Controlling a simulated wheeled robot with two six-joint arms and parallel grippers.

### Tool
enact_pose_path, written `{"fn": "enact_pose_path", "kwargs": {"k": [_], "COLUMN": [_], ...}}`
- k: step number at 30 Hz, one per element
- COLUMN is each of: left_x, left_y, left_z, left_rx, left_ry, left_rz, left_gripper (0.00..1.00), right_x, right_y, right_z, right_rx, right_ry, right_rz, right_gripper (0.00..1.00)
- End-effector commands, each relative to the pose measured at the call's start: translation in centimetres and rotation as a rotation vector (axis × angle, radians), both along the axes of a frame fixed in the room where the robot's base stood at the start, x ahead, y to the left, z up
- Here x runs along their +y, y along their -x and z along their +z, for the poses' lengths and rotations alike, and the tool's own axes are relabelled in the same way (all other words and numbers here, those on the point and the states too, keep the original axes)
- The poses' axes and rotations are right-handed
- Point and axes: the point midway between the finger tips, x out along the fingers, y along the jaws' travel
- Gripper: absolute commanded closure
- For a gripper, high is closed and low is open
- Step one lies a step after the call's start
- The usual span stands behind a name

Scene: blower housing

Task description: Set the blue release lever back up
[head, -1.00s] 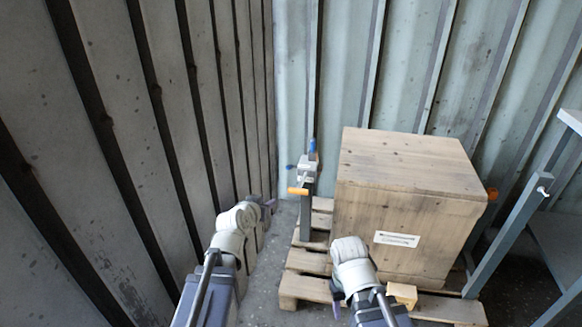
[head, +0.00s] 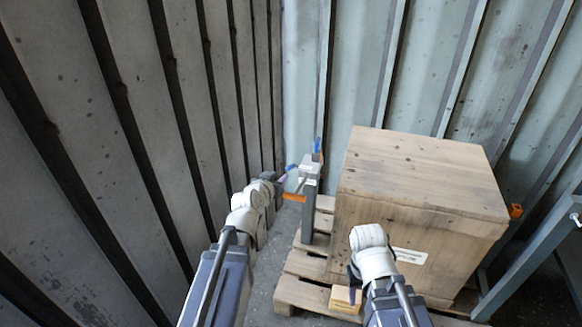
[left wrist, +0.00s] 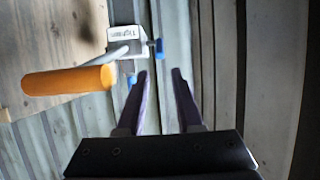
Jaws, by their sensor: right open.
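A grey metal bracket (head: 309,172) on a post beside the crate carries blue-tipped parts and an orange handle (head: 294,197). One blue tip (head: 292,168) sticks out to the left, close to my left gripper (head: 283,181); another blue part (head: 316,146) stands at the top. I cannot tell which is the release lever. In the left wrist view a blue tip (left wrist: 158,48) lies just beyond my open, empty left fingers (left wrist: 160,76), and the orange handle (left wrist: 70,80) points left. A second blue part (left wrist: 131,80) is beside the left finger. My right gripper (head: 353,282) is in front of the crate, its fingertips mostly hidden.
A wooden crate (head: 420,175) stands on a pallet (head: 300,290) right of the post. A small yellowish block (head: 344,298) is near my right gripper. A ribbed wall (head: 140,150) runs close along the left. A grey frame (head: 530,245) is at the right.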

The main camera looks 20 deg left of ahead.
Motion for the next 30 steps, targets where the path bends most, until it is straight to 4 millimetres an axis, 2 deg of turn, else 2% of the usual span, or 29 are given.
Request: {"fn": "enact_pose_path", "kwargs": {"k": [8, 21, 24, 30], "left_x": [-0.1, -0.3, -0.3, -0.4], "left_y": [-1.8, -9.2, -10.4, -11.1], "left_z": [-0.9, -4.0, -4.5, -4.6], "left_rx": [0.000, 0.000, 0.000, 0.000], "left_ry": [0.000, 0.000, 0.001, 0.000], "left_rz": [-0.001, 0.001, 0.001, 0.001], "left_gripper": [0.65, 0.65, 0.65, 0.65], "right_x": [0.0, 0.0, 0.0, 0.0], "right_y": [0.0, 0.0, 0.0, 0.0], "right_z": [-0.9, -4.0, -4.5, -4.6], "right_rx": [0.000, -0.001, -0.001, -0.001], "right_ry": [0.000, 0.000, 0.000, 0.000], "right_rz": [-0.002, -0.009, -0.011, -0.012], "right_gripper": [0.50, 0.50, 0.50, 0.50]}}
